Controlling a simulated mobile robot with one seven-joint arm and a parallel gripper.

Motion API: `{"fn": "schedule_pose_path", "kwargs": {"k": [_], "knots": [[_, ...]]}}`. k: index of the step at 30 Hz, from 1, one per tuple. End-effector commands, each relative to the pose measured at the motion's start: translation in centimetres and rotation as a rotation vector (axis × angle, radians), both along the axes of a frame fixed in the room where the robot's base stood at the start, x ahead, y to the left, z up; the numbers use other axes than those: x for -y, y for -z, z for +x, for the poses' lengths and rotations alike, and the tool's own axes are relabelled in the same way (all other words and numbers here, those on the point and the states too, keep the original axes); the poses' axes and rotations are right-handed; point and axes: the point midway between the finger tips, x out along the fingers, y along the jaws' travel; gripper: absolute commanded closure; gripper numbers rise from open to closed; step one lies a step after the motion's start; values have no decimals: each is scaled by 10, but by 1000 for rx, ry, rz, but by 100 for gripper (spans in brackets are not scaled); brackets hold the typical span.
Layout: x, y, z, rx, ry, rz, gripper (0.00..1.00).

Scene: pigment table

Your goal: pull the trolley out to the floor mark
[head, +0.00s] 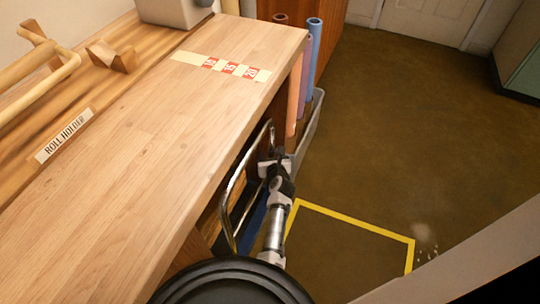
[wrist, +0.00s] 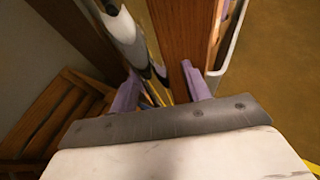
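The trolley's shiny metal loop handle (head: 236,190) stands out from under the right side of the wooden table. The trolley body is mostly hidden below the tabletop and behind my arm. My gripper (head: 272,165) is at the far upper end of the handle. In the wrist view, my gripper (wrist: 160,92) has its two purple fingers well apart. A shiny bar of the handle (wrist: 130,35) runs down toward the gap between them; I cannot tell whether a finger touches it. The floor mark, a yellow outline (head: 355,222), lies on the brown floor right of the table.
The wooden tabletop (head: 170,110) carries a roll holder (head: 40,62) and a red-numbered strip (head: 228,68). A grey bin (head: 312,122) with upright rolls stands beyond my gripper, close to the table side. The floor (head: 420,120) to the right is open. A pale slanted surface (head: 470,255) crosses the lower right.

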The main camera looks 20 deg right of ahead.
Motion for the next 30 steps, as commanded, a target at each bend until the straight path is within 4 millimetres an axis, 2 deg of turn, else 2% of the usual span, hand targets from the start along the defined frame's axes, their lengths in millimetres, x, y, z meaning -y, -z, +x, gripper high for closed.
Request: {"fn": "schedule_pose_path", "kwargs": {"k": [1, 9, 11, 30], "knots": [[0, 0, 0, 0, 0, 0, 59], [0, 0, 0, 0, 0, 0, 94], [0, 0, 0, 0, 0, 0, 100], [0, 0, 0, 0, 0, 0, 100]]}}
